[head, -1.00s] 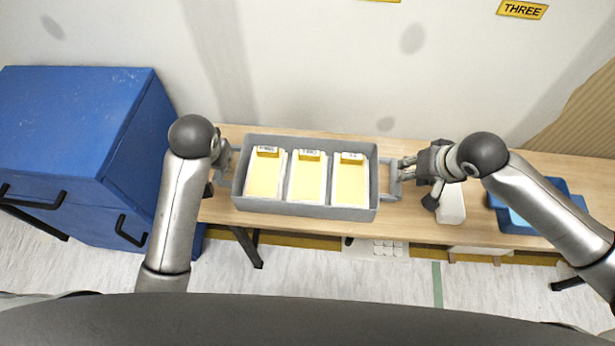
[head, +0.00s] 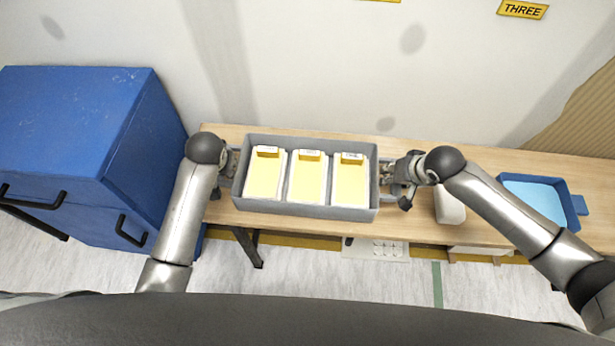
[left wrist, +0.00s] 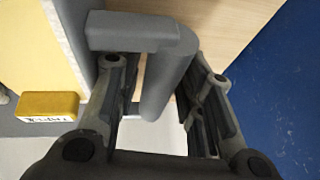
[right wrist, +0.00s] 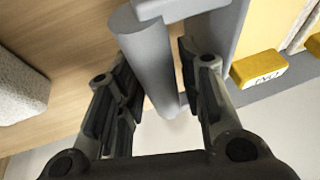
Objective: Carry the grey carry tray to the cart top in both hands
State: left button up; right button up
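The grey carry tray (head: 305,210) sits on the wooden table, with a bar handle at each end. It holds three white-edged yellow stacks with yellow labelled blocks on them. My left gripper (head: 229,166) is at the left handle; in the left wrist view the handle bar (left wrist: 168,80) lies between its spread fingers, with a gap showing. My right gripper (head: 393,172) is at the right handle; in the right wrist view that handle bar (right wrist: 148,62) lies between its spread fingers, also with a gap. I cannot tell which thing, if any, is the cart.
A blue cabinet (head: 75,110) with black handles stands left of the table (head: 410,225). A whitish block (head: 449,207) and a blue tray (head: 575,208) with a light blue inside are right of the carry tray. The wall is close behind the table.

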pick_arm(q)
grip_shut()
pick_arm(e)
grip_shut()
pick_arm(q)
jog(key=shift+w+r, duration=0.1)
jog(key=shift+r, duration=0.2)
pick_arm(e)
jog(key=shift+w+r, duration=0.1)
jog(key=shift+r, duration=0.2)
